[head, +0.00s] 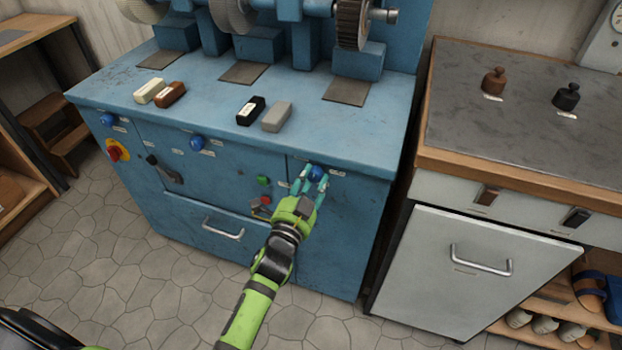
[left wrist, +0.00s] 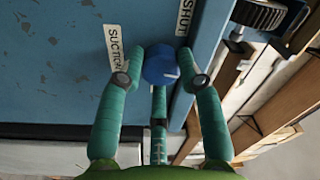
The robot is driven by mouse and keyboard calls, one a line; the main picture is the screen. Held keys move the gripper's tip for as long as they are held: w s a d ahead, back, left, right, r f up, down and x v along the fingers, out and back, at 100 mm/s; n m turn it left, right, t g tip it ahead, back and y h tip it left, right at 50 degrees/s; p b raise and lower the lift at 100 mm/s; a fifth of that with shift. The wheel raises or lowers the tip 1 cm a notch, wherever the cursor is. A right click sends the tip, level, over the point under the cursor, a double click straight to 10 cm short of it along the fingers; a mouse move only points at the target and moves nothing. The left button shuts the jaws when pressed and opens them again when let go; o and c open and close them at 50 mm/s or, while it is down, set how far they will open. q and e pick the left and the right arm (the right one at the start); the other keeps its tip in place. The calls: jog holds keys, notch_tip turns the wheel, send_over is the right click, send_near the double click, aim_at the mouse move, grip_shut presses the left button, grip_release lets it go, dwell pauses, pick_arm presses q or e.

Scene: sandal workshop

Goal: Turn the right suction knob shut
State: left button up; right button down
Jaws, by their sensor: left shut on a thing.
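The right suction knob (head: 317,173) is a blue knob at the right end of the blue machine's front panel, under the top edge. My left gripper (head: 314,178), with teal fingers, reaches up to it from below and is shut on it. In the left wrist view the knob (left wrist: 160,64) sits between the fingertips, with the third finger below it. A "SUCTION" label (left wrist: 115,47) is left of the knob and a "SHUT" label (left wrist: 184,17) is above right. My right gripper is not in view.
Two more blue knobs, a left one (head: 107,119) and a middle one (head: 197,142), sit on the panel. A green button (head: 264,181) and a drawer handle (head: 223,229) are left of my gripper. A grey cabinet (head: 470,265) stands at the right, across a narrow gap.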

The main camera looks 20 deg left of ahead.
pick_arm(q)
jog(key=shift+d+r+n+p, duration=0.15)
jog(key=shift+n+p, duration=0.15)
jog(key=shift+n, duration=0.7)
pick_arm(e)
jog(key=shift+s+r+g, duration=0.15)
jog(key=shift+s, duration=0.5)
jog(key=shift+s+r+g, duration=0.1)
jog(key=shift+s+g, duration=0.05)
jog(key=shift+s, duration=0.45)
pick_arm(q)
jog(key=shift+n, duration=0.3)
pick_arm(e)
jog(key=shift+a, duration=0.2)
pick_arm(q)
jog(key=o, duration=1.1)
jog(key=shift+o, duration=0.2)
jog(key=s, duration=1.2)
jog(key=shift+a+f, duration=0.25)
jog(key=shift+f, duration=0.1)
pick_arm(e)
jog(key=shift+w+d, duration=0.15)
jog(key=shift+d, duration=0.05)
